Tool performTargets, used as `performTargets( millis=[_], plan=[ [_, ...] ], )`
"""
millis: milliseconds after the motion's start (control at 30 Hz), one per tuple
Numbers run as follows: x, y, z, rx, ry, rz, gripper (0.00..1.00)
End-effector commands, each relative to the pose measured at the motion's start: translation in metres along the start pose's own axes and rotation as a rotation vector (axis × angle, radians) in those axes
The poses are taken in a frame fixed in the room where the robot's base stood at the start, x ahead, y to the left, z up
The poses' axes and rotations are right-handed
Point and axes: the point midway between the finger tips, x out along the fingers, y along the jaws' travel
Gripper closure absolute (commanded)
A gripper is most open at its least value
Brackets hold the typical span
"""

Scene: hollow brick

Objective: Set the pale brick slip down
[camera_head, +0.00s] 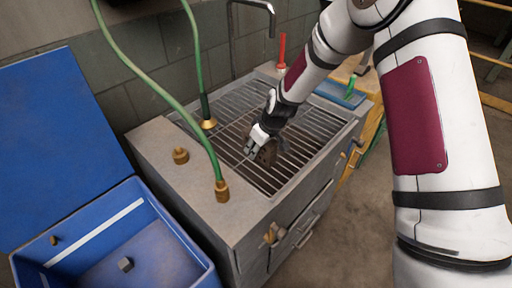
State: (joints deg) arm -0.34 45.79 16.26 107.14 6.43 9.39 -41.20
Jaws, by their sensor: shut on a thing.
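My gripper (254,146) reaches down over the metal grate (302,146) of the grey bench, near its middle. Its fingers look closed around a small pale piece, which I take to be the pale brick slip (249,151). The slip is tiny here and hard to tell apart from the pale fingers. I cannot tell whether it touches the grate. A dark brown lump (268,155) shows right beside the fingertips, partly hidden by the gripper.
A green hose (165,92) with a brass end (221,191) arches over the bench's left side. A brass fitting (180,156) stands nearby. An open blue bin (190,265) holds a small grey block (126,264). A red upright (282,50) stands behind. The grate's front is clear.

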Motion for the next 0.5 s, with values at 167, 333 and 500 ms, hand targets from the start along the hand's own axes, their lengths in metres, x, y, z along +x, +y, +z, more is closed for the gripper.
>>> performTargets(
  millis=[167,333,500],
  plan=[
    [0.0033,0.0003,0.0015,0.0,0.0,0.0,0.69],
    [0.0027,-0.0001,0.0014,0.0,-0.001,0.0,0.51],
    [0.0025,0.0,0.0014,0.0,-0.001,0.0,0.51]
  ],
)
